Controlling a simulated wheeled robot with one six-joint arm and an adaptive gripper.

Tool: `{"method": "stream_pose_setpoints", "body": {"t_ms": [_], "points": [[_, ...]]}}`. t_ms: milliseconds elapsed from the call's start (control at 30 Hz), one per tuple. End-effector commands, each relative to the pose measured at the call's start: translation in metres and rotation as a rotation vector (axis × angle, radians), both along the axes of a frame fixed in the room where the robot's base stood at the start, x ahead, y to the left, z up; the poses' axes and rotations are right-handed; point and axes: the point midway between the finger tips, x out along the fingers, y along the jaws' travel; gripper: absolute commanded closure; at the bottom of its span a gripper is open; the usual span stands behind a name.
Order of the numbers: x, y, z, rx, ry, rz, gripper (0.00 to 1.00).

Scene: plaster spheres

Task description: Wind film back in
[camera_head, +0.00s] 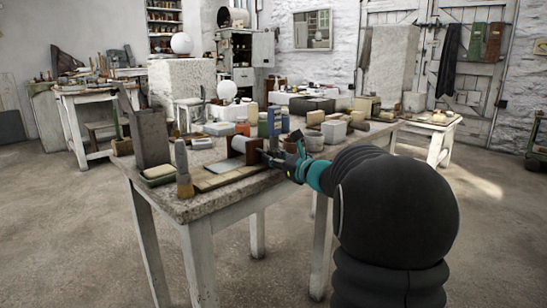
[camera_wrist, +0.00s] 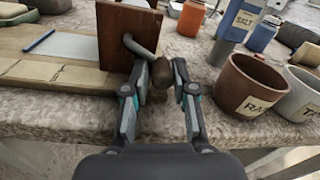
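A dark brown wooden upright (camera_wrist: 125,38) stands on the worktable, with a bent grey crank arm (camera_wrist: 140,46) on its face ending in a rounded brown knob (camera_wrist: 159,73). My gripper (camera_wrist: 161,76) has its two fingers on either side of the knob. The gaps are small, and I cannot tell whether the fingers press on it. In the head view the upright (camera_head: 254,150) is at the table's front edge, with my gripper (camera_head: 272,157) beside it. A pale flat sheet with a blue edge (camera_wrist: 68,47) lies left of the upright; I cannot tell whether it is film.
A brown pot (camera_wrist: 248,84) and a grey pot (camera_wrist: 302,92) stand close right of my gripper. A blue salt container (camera_wrist: 236,22) and an orange jar (camera_wrist: 263,35) are behind them. Tan slats (camera_wrist: 50,74) lie left. The crowded worktable (camera_head: 190,207) has clear floor in front.

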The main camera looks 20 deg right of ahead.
Motion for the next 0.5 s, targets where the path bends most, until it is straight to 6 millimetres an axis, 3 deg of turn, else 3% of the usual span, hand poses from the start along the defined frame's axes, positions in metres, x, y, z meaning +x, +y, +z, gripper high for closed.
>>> {"method": "stream_pose_setpoints", "body": {"t_ms": [500], "points": [[-0.0012,0.0026,0.0001,0.123,0.035,-0.001,1.00]]}}
